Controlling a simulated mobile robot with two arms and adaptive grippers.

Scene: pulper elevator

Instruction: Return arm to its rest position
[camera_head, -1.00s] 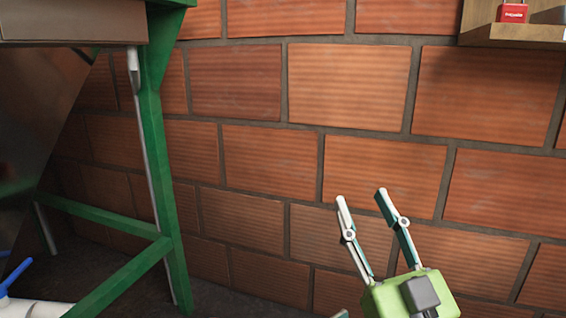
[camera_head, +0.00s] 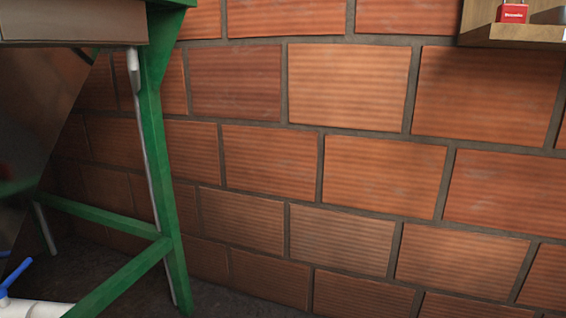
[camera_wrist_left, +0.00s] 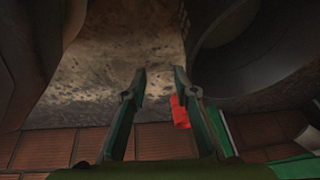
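My left gripper (camera_wrist_left: 160,72) shows in the left wrist view, with its two dark green fingers apart and nothing between the tips. Below its tips is a rough grey-brown surface. No gripper or arm shows in the head view now, so my right gripper is out of sight.
In the head view a green metal frame (camera_head: 166,180) stands at the left before a brick wall (camera_head: 370,170). A wooden shelf (camera_head: 520,33) with a red box (camera_head: 511,13) is at upper right.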

